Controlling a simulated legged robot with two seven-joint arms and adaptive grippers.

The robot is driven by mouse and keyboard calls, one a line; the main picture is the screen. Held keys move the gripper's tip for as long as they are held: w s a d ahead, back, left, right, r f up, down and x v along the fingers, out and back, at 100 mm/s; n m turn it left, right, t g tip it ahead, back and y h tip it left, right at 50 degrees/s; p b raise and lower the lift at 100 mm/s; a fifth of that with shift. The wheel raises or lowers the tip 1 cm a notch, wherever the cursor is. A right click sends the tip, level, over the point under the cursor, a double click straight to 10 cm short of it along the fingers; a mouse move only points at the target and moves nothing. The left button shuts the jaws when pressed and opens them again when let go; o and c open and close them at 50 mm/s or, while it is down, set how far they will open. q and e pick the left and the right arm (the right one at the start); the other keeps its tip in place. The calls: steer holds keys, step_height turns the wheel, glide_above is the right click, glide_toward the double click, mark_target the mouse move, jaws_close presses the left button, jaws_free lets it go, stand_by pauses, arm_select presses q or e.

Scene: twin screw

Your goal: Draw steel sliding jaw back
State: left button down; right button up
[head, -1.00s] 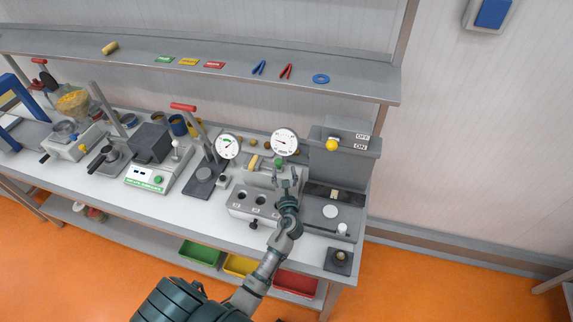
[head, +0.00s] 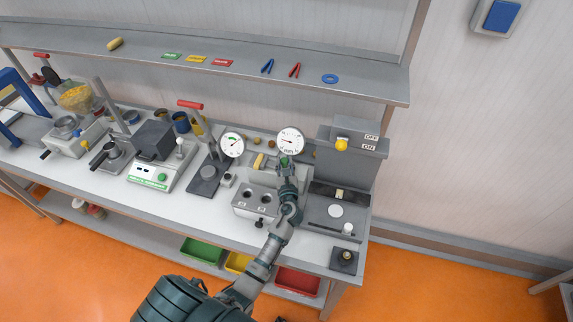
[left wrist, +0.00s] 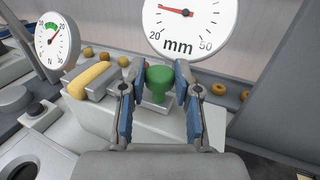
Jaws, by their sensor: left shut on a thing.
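My left gripper (head: 286,166) reaches over the bench to a fixture below the round mm dial (head: 290,140). In the left wrist view, the gripper (left wrist: 158,80) has its blue-padded fingers on either side of a green knob (left wrist: 159,88) and is shut on it. The knob stands on a grey steel sliding jaw (left wrist: 158,110), partly hidden by the knob and fingers. A yellow piece (left wrist: 92,80) lies left of the knob by a grey block, apart from the fingers. My right gripper is not in view.
A second dial marked N (left wrist: 57,40) stands to the left. A grey block with round holes (head: 256,201) is in front, and a grey machine with a yellow knob (head: 341,145) is close on the right.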

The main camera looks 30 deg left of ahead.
arm_select(q)
steer(key=shift+f, duration=0.3)
steer(key=shift+w+d+f, duration=0.1)
steer(key=shift+w+d, duration=0.05)
steer(key=shift+d, duration=0.45)
steer(key=shift+w+d, duration=0.15)
steer(key=shift+d, duration=0.4)
steer(key=shift+w+d, duration=0.1)
steer(key=shift+d, duration=0.35)
steer(key=c, duration=0.9)
jaws_free()
steer(key=shift+w+d+f, duration=0.1)
steer(key=shift+d, duration=0.15)
steer(key=shift+o, duration=0.3)
steer(key=shift+w+a, duration=0.2)
steer(key=shift+w, duration=0.05)
steer(key=shift+s+a, duration=0.1)
steer(key=shift+s, duration=0.05)
steer(key=v, duration=1.1)
steer(key=shift+s+d, duration=0.2)
steer(key=shift+d, duration=0.15)
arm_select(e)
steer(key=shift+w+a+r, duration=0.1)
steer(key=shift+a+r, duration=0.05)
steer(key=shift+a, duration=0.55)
arm_select(q)
steer(key=shift+a, duration=0.1)
